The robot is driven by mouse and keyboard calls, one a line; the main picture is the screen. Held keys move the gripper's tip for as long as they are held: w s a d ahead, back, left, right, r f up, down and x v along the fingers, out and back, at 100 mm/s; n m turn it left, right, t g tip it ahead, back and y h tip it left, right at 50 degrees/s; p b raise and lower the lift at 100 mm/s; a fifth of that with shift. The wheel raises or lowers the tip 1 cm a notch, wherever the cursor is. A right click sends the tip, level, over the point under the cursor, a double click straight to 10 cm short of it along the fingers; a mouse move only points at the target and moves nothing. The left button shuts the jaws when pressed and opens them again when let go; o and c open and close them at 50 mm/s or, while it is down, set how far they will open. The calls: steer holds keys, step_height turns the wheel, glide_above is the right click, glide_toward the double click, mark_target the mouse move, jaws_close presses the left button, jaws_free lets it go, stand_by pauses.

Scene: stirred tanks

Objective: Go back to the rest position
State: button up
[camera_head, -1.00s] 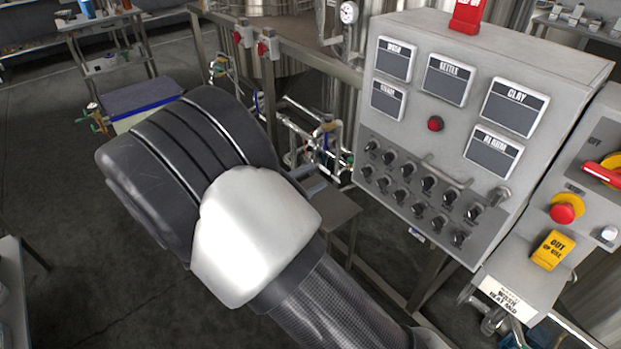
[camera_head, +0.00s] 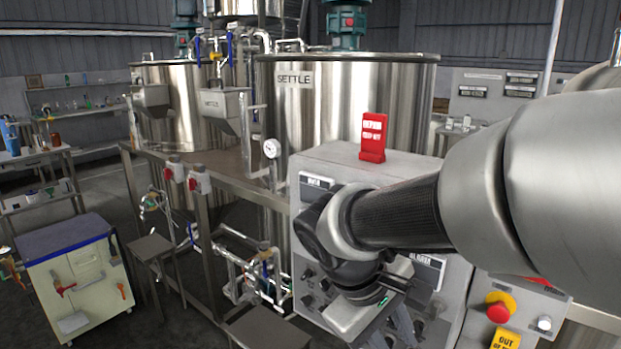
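My arm reaches in from the right edge and crosses in front of the grey control box (camera_head: 345,165). My gripper (camera_head: 402,326) hangs low at the arm's end, in front of the box's panel of labels and knobs. Its fingers are partly hidden and blend with the grey panel, so I cannot tell whether they are open or shut. I see nothing clearly held. The arm hides much of the panel.
A red sign (camera_head: 373,137) stands on the control box. A red and yellow emergency button (camera_head: 499,307) is at the lower right. The steel SETTLE tank (camera_head: 345,100) stands behind.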

steer(key=s+d+r+m+t+y, duration=0.1)
steer(key=s+r+m+t+y, duration=0.35)
steer(key=s+m, duration=0.2)
step_height(320, 180, up, 16)
steer(key=p, duration=1.5)
steer(key=shift+w, duration=0.15)
steer(key=shift+m+y, duration=0.25)
steer(key=shift+a, duration=0.15)
